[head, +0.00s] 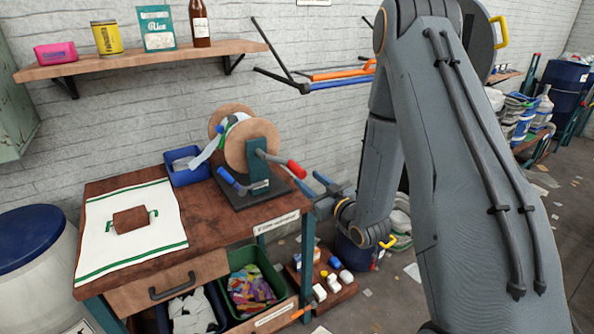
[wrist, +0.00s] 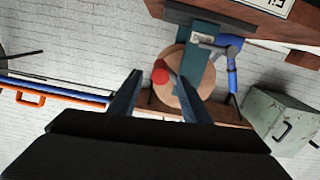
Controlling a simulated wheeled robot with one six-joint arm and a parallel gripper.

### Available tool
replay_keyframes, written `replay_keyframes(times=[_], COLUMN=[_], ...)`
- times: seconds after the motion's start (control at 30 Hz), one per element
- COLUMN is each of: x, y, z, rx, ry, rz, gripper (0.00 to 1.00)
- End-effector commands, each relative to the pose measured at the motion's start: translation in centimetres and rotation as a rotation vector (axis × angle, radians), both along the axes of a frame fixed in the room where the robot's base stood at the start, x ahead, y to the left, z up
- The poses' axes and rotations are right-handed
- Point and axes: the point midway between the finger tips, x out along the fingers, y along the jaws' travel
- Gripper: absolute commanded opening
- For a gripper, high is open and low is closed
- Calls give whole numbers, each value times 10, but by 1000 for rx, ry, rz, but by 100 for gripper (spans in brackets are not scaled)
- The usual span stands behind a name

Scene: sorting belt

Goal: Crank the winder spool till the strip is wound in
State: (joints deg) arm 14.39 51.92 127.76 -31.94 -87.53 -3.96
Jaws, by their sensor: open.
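The winder spool (head: 253,142) has two tan discs and stands on a dark base on the wooden table. A whitish strip (head: 207,153) runs from between its discs down toward a blue bin. A crank with a red handle (head: 296,169) sticks out from the spool's near side. A lever with a blue handle (head: 228,177) sits lower left. My gripper (head: 311,185) is open and empty to the right of the spool, near the red handle. In the wrist view the red handle's end (wrist: 160,76) appears between the open fingertips (wrist: 161,82); contact cannot be told.
The blue bin (head: 187,175) stands left of the spool. A white cloth (head: 110,243) with a brown block (head: 131,219) covers the table's left part. A wall shelf (head: 150,61) with several goods hangs above. Blue and orange bars (head: 340,75) project from the wall.

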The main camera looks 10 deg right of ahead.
Motion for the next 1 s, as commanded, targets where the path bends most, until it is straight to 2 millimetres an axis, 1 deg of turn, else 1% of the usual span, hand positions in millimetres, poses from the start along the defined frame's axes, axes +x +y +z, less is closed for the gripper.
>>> replay_keyframes(times=[0.07, 0.17, 0.27, 0.5, 0.7, 0.8, 1.0], x=[-1, 3, 13, 48, 68, 72, 72], y=[0, 2, 6, 17, 23, 24, 24], z=[0, 2, 3, 4, 2, 2, 2], rx=[11, 17, 18, 17, 17, 17, 18], ry=[-22, -37, -37, -37, -36, -35, -35], rz=[6, 10, 11, 10, 9, 8, 8], gripper=[43, 43, 43, 43, 43, 43, 43])
